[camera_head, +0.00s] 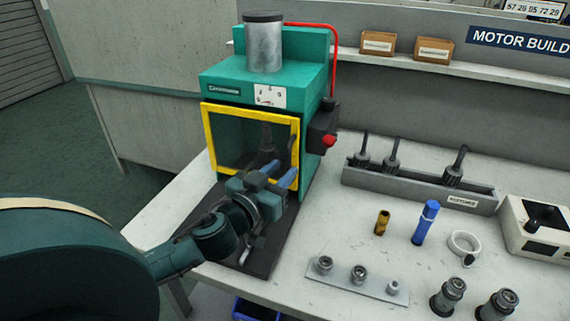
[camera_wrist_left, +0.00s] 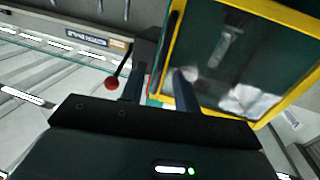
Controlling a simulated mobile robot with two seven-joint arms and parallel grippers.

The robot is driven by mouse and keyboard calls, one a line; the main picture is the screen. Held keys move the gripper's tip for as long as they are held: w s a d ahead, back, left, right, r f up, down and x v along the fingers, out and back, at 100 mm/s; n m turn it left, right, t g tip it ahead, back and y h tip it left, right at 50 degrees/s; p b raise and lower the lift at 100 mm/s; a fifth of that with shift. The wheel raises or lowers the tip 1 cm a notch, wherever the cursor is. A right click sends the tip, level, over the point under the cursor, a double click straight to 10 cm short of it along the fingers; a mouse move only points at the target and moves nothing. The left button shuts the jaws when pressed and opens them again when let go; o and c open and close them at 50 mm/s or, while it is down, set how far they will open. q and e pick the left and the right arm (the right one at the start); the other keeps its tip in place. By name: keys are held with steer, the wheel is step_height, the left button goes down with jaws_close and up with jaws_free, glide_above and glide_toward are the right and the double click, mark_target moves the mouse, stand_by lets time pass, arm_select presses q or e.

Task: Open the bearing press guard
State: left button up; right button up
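The bearing press (camera_head: 216,84) is a teal machine with a grey cylinder on top. Its guard (camera_head: 250,114) is a clear panel in a yellow frame and sits closed across the front opening. A dark upright handle (camera_head: 294,150) is at the guard's right edge. My left gripper (camera_head: 280,172) is at the guard's lower right, its two blue-grey fingers apart and pointing at the handle side. In the left wrist view the fingers (camera_wrist_left: 158,82) stand apart near the guard's yellow edge (camera_wrist_left: 170,35). I cannot tell whether they touch the handle. My right gripper is out of view.
A black control box with a red knob (camera_head: 328,141) projects from the press's right side, close to my left gripper. A grey rack (camera_head: 420,192) holds several gear shafts. Small parts, a blue tube (camera_head: 426,222) and a ring (camera_head: 464,244) lie on the bench further right.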

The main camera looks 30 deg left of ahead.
arm_select(q)
steer(key=shift+w, duration=1.15)
jaws_close()
